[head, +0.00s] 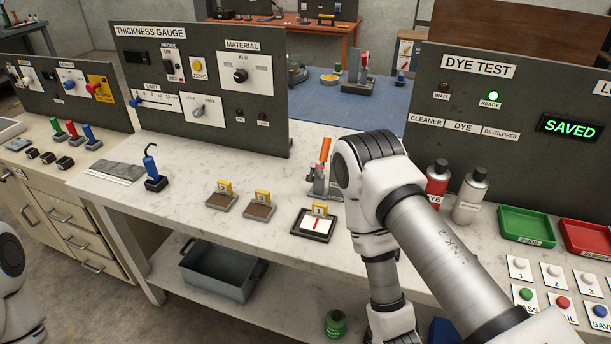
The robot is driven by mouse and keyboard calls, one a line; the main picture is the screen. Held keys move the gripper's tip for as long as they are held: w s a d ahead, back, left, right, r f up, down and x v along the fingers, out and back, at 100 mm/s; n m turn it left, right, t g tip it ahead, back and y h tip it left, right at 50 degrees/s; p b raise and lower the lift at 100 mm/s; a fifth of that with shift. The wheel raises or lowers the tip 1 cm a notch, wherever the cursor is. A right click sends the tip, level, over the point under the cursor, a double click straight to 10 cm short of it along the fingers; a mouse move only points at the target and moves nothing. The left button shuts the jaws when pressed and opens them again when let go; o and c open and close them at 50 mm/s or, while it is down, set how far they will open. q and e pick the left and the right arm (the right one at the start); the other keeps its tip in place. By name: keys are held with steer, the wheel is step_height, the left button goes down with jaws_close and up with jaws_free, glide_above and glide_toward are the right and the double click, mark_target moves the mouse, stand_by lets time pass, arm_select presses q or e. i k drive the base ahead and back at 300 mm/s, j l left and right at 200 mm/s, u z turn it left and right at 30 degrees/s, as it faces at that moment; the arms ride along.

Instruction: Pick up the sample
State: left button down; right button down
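Several small sample plates with yellow number tags lie on the white marbled bench. Two brown-faced plates, the left one (221,201) and the middle one (260,211), lie side by side. A third plate (309,225), white-faced with a red line, sits in a dark-rimmed tray (298,232) just left of my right arm. I cannot tell which one is the sample. My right arm bends down in front of the bench, and its gripper is out of frame below. Only a bit of my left arm shows at the left edge; its gripper is not in view.
A blue-handled probe (155,178) stands in a holder at left. An orange-topped device (322,170), a red bottle (437,183), a grey bottle (469,196) and a green tray (526,227) stand along the back. A grey bin (222,272) is on the lower shelf. The dye test display reads SAVED.

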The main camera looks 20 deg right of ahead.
mark_target(317, 223)
steer(key=z, duration=0.75)
